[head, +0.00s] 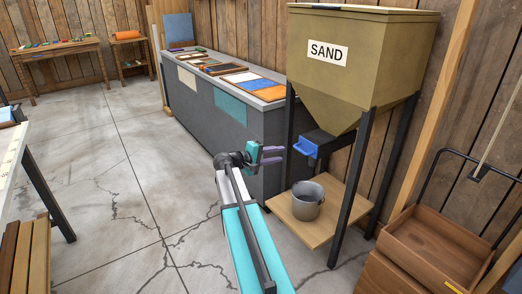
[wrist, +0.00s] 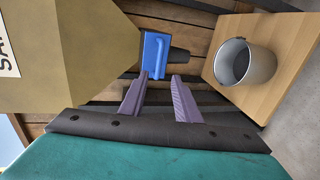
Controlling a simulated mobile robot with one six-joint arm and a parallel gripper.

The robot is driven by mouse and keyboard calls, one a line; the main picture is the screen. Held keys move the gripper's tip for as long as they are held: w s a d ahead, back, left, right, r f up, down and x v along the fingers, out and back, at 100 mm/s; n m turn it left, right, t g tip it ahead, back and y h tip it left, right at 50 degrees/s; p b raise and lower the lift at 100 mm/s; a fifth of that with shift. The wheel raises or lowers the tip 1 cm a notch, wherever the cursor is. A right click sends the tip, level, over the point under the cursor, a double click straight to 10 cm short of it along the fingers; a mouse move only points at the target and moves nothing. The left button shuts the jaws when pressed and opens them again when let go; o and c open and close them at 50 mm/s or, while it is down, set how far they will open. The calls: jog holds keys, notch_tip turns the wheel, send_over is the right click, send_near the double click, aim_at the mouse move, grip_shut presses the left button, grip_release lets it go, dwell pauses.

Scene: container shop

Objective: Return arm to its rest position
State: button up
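My arm reaches forward from the bottom of the head view, with my gripper (head: 277,155) pointing right toward the sand hopper. In the wrist view my gripper (wrist: 160,85) has its two purple fingers apart with nothing between them. The blue handle (head: 306,147) under the hopper lies just beyond the fingertips; in the wrist view it (wrist: 155,54) shows ahead of the fingers, with no clear grasp on it. A metal bucket (head: 307,200) stands upright on the wooden shelf below the hopper. The bucket (wrist: 245,63) looks dark inside.
The tan hopper (head: 365,75) marked SAND stands on dark legs over the wooden shelf (head: 325,228). A long grey counter (head: 205,110) with panels on top runs behind my arm. A wooden cart (head: 440,245) is at right, a table (head: 12,150) at left. The floor between is open.

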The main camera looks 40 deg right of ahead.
jog(key=w+a+f+n+t+p, duration=0.1)
jog(key=w+a+f+n+p, duration=0.15)
jog(key=a+f, duration=0.2)
jog(key=w+a+f+n+t+p, duration=0.1)
jog(key=w+a+f+p, duration=0.15)
jog(key=a, duration=0.35)
jog(key=s+a+f+n+y+p, duration=0.1)
jog(key=s+a+f+y+p, duration=0.15)
jog(key=a+f, duration=0.45)
jog(key=s+a+f+n+y+p, duration=0.1)
jog(key=s+a+f+y+p, duration=0.2)
jog(key=a+f, duration=0.4)
jog(key=s+a+f+m+g+y+p, duration=0.1)
jog(key=s+a+f+y, duration=0.2)
jog(key=s+a, duration=0.7)
jog(key=s+a+f+m+g+y+p, duration=0.1)
jog(key=s+a+f, duration=0.4)
jog(key=s+a, duration=0.5)
jog(key=s+a+f+m+g+y+p, duration=0.1)
jog(key=s+a+f+y, duration=0.4)
jog(key=s+a, duration=0.5)
jog(key=shift+a+g+y+p, duration=0.45)
jog(key=shift+a+g+p, duration=0.35)
jog(key=shift+p, duration=0.3)
